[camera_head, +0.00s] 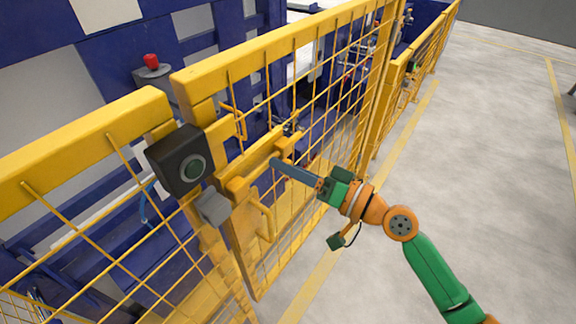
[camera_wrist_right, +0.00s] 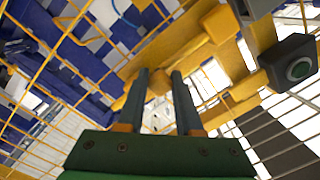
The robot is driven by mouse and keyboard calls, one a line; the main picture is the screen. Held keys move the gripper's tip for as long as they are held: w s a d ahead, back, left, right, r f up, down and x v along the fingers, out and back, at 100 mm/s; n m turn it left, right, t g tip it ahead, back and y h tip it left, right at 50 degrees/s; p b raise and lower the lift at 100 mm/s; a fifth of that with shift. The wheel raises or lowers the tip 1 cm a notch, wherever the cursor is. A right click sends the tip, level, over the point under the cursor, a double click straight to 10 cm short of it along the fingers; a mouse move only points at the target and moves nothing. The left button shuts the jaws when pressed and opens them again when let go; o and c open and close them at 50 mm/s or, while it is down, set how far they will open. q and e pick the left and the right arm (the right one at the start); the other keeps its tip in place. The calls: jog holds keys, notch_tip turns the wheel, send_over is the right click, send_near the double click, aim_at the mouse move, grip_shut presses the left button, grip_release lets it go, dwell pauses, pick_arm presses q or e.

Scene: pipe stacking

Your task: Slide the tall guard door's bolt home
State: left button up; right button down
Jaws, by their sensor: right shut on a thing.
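The tall guard door (camera_head: 290,45) is a yellow mesh frame. A yellow bolt assembly (camera_head: 250,165) runs along its latch side, above a yellow pull handle (camera_head: 265,220). A grey block (camera_head: 213,206) sits at the left end of the bolt assembly, by the door's edge. My right gripper (camera_head: 275,163) reaches in from the right and is shut on the bolt's handle, which its fingers mostly hide. In the right wrist view, the two dark fingers (camera_wrist_right: 160,72) point at the yellow bolt assembly (camera_wrist_right: 195,40). How far the bolt is extended cannot be told. My left gripper is not in view.
A black box with a green button (camera_head: 180,160) stands on the fixed fence (camera_head: 80,130) left of the door. Blue machinery with a red button (camera_head: 151,61) is behind the fence. The grey floor (camera_head: 480,150) on the right is clear.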

aim_at(251, 181)
dwell(0.9)
jog(key=shift+s+a+r+p, duration=0.15)
jog(key=shift+s+p, duration=0.05)
jog(key=shift+p, duration=0.1)
jog(key=s+a+p, duration=0.1)
jog(key=s, duration=0.1)
jog(key=s+a+p, duration=0.2)
jog(key=shift+s, duration=0.25)
jog(key=shift+w+f, duration=0.15)
jog(key=shift+f, duration=0.05)
jog(key=c, duration=0.6)
grip_release()
jog(key=shift+a, duration=0.1)
jog(key=shift+s+a+r, duration=0.1)
jog(key=shift+s, duration=0.1)
